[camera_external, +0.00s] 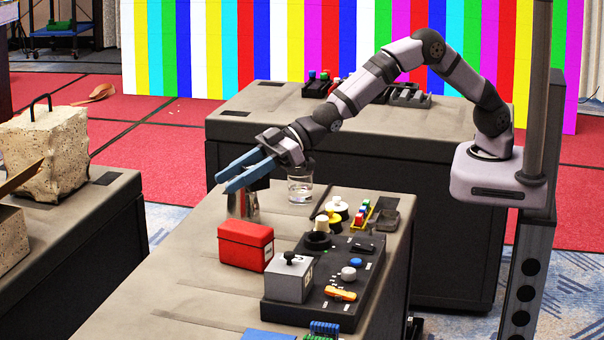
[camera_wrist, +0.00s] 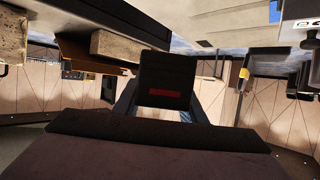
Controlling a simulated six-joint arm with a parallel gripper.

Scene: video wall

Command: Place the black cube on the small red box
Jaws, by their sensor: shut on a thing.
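The small red box (camera_external: 245,248) sits on the near grey table in the external view, its lid shut. My gripper (camera_external: 226,174) has blue fingers and hangs above and behind the red box, apart from it. In the wrist view a dark block with a red stripe, which I take for the black cube (camera_wrist: 165,72), shows between the fingers and hides their tips. My gripper is shut on it. In the external view I cannot make out the cube between the fingers. The red box cannot be made out in the wrist view.
A metal cup (camera_external: 243,206) stands under my fingers, behind the red box. A glass beaker (camera_external: 300,187) stands to its right. A grey box (camera_external: 289,279) and a black control panel (camera_external: 350,270) are right of the red box. The table's left front (camera_external: 170,300) is clear.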

